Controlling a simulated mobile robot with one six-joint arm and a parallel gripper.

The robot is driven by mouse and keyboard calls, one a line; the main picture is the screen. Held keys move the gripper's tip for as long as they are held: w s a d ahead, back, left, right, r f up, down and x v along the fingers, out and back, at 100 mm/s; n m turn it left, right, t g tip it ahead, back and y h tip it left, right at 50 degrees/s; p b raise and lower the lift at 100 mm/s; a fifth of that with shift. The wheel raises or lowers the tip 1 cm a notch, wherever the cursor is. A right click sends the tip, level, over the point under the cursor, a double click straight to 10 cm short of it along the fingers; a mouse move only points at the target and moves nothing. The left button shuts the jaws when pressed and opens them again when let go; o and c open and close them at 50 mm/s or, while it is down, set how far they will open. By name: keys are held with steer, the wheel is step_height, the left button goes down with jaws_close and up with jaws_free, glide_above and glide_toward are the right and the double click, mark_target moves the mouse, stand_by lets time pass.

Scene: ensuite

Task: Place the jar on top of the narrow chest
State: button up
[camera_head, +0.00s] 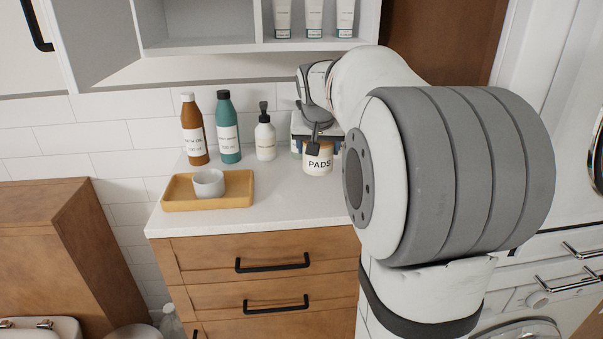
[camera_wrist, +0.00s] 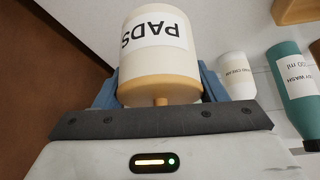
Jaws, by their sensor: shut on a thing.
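The jar, cream with a "PADS" label, shows in the head view (camera_head: 318,164) and in the wrist view (camera_wrist: 155,62). My gripper (camera_wrist: 160,92) is shut on it, with a blue finger on either side. The jar's tan lid and knob face the wrist camera. In the head view my gripper (camera_head: 318,140) is above the jar, at the white-topped drawer chest (camera_head: 265,202). I cannot tell whether the jar's base touches the white top. A wooden box-like unit (camera_head: 60,215) stands to the left; which piece is the narrow chest is not clear.
A yellow tray (camera_head: 178,203) with a grey cup (camera_head: 209,182) is at the top's left front. Brown (camera_head: 193,130) and teal (camera_head: 228,127) bottles and a white pump bottle (camera_head: 265,138) stand behind. A shelf (camera_head: 200,46) hangs above. White top shows bare between tray and jar.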

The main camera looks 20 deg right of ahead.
mark_target(318, 168)
steer(key=shift+f+b, duration=0.5)
steer(key=shift+f, duration=2.35)
steer(key=shift+f, duration=0.2)
steer(key=o, duration=1.4)
steer(key=shift+s, duration=0.1)
steer(key=shift+o, duration=0.2)
steer(key=shift+r, duration=0.1)
